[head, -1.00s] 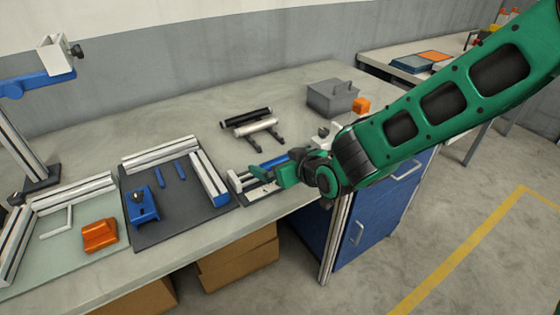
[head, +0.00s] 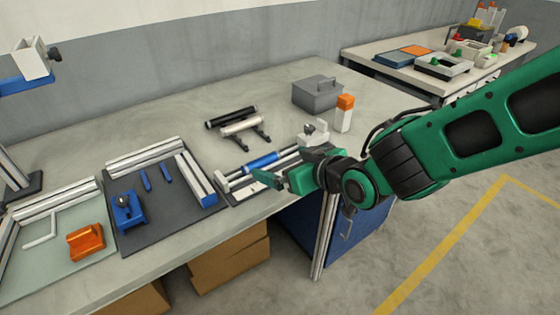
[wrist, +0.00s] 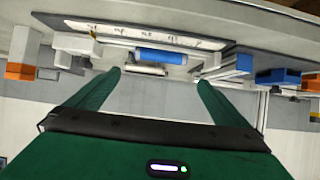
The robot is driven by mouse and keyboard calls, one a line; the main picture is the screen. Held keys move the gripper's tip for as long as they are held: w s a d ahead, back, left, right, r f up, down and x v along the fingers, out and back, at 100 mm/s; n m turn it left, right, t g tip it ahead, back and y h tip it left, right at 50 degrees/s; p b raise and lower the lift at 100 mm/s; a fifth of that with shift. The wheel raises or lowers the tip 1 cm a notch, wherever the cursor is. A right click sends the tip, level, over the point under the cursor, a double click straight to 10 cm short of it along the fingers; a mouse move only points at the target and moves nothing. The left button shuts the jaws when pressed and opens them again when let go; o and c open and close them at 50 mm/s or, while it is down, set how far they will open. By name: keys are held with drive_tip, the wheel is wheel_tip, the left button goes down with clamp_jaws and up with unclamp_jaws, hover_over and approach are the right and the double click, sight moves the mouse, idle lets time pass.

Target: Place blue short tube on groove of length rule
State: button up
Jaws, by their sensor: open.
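The blue short tube (head: 262,161) lies along the rail of the length rule (head: 232,184), between its grey end parts, and looks seated in the groove. In the wrist view the tube (wrist: 160,56) lies level beside the rule's white marked scale (wrist: 140,36). My gripper (head: 274,181) is at the table's front edge, on the near side of the rule. In the wrist view its fingers (wrist: 156,77) are spread, with nothing between them, and the tube lies beyond the tips. The rule's right end is partly hidden by my gripper in the head view.
A dark mat (head: 160,228) with a blue clamp and thin blue rods lies left. A black and a white roller (head: 240,126) on a stand are behind the rule. A grey box (head: 317,92) and an orange-topped bottle (head: 344,113) stand at back right.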

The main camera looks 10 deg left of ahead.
drive_tip(key=shift+s+d+r, duration=0.25)
drive_tip(key=shift+s+d, duration=0.1)
drive_tip(key=shift+d, duration=0.05)
drive_tip(key=w+d+f+m+g+h, duration=0.15)
drive_tip(key=d+m+h, duration=0.3)
drive_tip(key=d, duration=1.25)
drive_tip(key=w+d+m+t+h, duration=0.1)
drive_tip(key=w+d+m+h, duration=0.3)
drive_tip(key=d, duration=1.2)
drive_tip(key=s+d+r+m+g+h, duration=0.1)
drive_tip(key=s+d+m+g+h, duration=0.15)
drive_tip(key=s+d, duration=0.75)
drive_tip(key=s+d+r+m+g+y, duration=0.1)
drive_tip(key=s+d, duration=0.3)
drive_tip(key=s, duration=0.4)
drive_tip(key=s+d+m+g, duration=0.3)
drive_tip(key=s+d+m, duration=0.1)
drive_tip(key=s, duration=0.4)
drive_tip(key=shift+s+d+r+g+y, duration=0.15)
drive_tip(key=shift+d+r+g+y, duration=0.25)
drive_tip(key=shift+d, duration=0.1)
